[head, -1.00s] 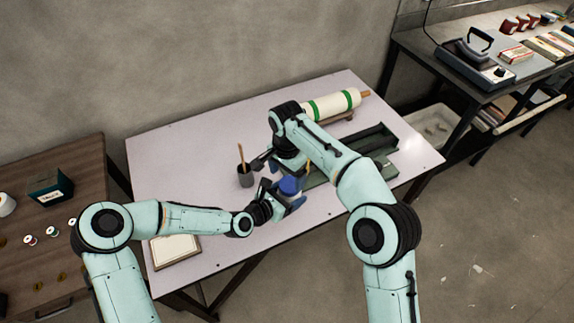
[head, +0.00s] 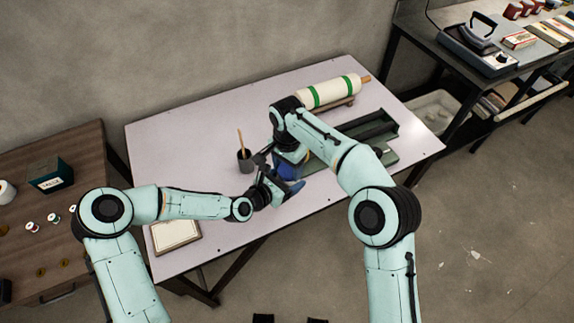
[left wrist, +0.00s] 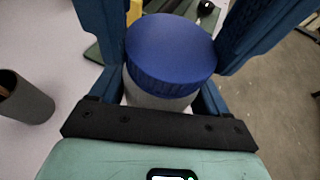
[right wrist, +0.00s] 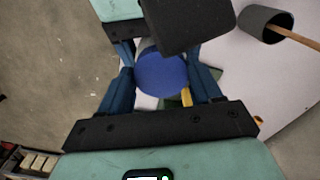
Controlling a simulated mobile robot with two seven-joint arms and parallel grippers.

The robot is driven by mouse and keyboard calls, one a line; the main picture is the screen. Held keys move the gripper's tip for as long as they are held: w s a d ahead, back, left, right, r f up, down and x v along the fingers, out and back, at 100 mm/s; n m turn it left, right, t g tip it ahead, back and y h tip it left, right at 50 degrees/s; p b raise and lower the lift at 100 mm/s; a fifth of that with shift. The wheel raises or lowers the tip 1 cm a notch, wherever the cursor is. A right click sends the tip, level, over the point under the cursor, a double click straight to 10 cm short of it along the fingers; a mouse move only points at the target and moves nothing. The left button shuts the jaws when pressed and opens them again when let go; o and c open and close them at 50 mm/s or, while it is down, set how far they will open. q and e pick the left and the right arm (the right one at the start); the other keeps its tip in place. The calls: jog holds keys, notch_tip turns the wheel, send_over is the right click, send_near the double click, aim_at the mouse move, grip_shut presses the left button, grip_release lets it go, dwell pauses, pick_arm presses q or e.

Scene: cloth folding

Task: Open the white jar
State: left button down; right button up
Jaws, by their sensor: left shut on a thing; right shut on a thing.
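The white jar (left wrist: 150,97) has a ribbed blue lid (left wrist: 170,55), which sits on top of it in the left wrist view. My left gripper (left wrist: 165,85) is shut around the pale jar body below the lid. My right gripper (right wrist: 162,75) is shut on the blue lid (right wrist: 162,74), with a finger on either side of it in the right wrist view. In the head view both grippers meet above the front middle of the table, and the jar is mostly hidden by them. The lid and body show no clear gap.
A grey cup (head: 245,160) with a wooden stick stands just left of the grippers on the table (head: 190,128). A green tray (head: 370,133) lies to the right. A white roll with green bands (head: 325,92) lies at the back. A framed pad (head: 175,234) lies front left.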

jog(key=n, duration=0.6)
jog(key=shift+a+r, duration=0.15)
